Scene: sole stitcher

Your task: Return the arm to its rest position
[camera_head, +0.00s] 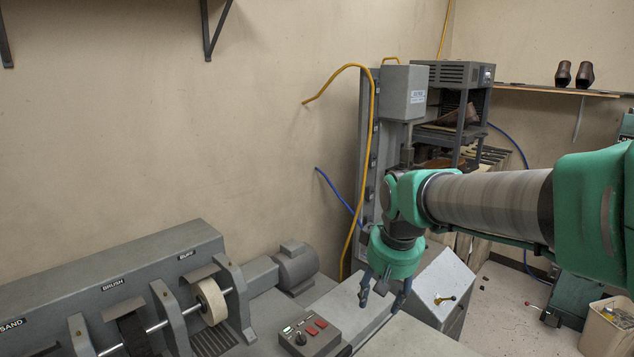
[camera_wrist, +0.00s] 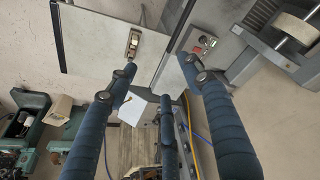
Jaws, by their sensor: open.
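My gripper (camera_head: 384,291) hangs at the end of my green and grey arm in the head view, pointing down over the grey machine's bench. Its dark fingers are spread apart with nothing between them. In the wrist view the blue-wrapped fingers (camera_wrist: 165,95) are also apart and empty. The gripper is above the bench surface, to the right of the control box (camera_head: 310,334) with red buttons. My arm reaches in from the right edge of the head view.
A sanding and buffing machine (camera_head: 120,280) stands at the lower left. A grey press column (camera_head: 403,92) with a yellow hose stands behind my gripper. A grey cabinet (camera_head: 440,285) is just right of it. Two dark shoes (camera_head: 563,74) sit on a wall shelf. A bin (camera_head: 606,330) stands lower right.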

